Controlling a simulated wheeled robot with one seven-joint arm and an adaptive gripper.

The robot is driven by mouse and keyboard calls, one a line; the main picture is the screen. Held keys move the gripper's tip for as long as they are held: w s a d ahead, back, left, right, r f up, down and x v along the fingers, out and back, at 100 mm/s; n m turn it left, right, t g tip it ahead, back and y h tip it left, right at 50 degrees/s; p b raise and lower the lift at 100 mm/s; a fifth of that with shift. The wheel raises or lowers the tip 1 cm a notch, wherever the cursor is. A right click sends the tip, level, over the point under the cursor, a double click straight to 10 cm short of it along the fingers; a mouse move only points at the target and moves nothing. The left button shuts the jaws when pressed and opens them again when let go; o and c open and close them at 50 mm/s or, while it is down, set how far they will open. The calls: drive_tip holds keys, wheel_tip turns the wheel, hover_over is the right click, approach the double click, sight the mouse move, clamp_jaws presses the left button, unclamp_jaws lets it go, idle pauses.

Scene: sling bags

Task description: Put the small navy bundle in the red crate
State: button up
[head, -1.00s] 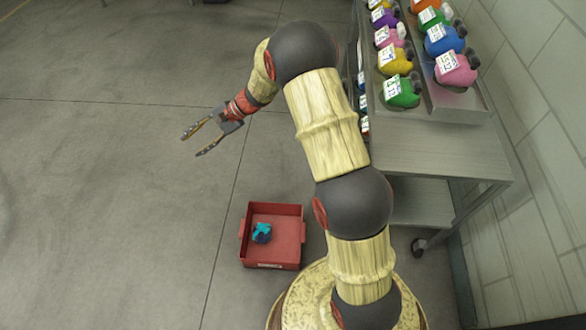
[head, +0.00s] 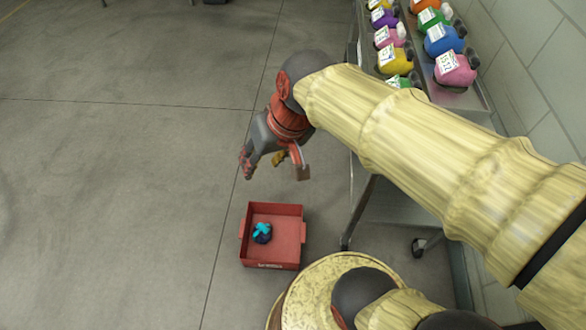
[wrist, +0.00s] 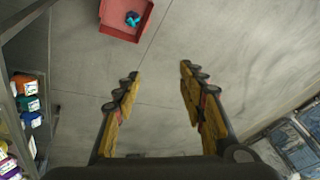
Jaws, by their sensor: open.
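A small navy bundle with a cyan tie or patch on top (head: 262,237) lies inside the red crate (head: 289,231) on the floor, toward the crate's left side. The bundle (wrist: 131,20) and the crate (wrist: 113,18) also show at the top of the wrist view. My gripper (head: 274,171) is open and empty, above and behind the crate in the head view, clear of it. In the wrist view the fingers (wrist: 160,71) are spread wide with only bare floor between them.
A grey metal cart (head: 480,112) stands at the right against a tiled wall, holding several colourful labelled bags, such as a pink one (head: 455,70). My arm hides part of the cart. The floor left of the crate is clear.

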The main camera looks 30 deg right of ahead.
drive_tip(key=s+d+n+t+h, duration=0.1)
drive_tip(key=s+d+h, duration=0.1)
drive_tip(key=s+d, duration=0.2)
drive_tip(key=shift+s+r+t, duration=0.3)
drive_tip(key=shift+s+r, duration=0.05)
drive_tip(key=shift+s, duration=0.4)
wheel_tip(320, 180, up, 5)
drive_tip(key=p, duration=0.4)
drive_tip(key=shift+f+p, duration=0.2)
drive_tip(key=shift+p, duration=0.1)
drive_tip(key=shift+f, duration=0.2)
drive_tip(key=shift+c, duration=0.6)
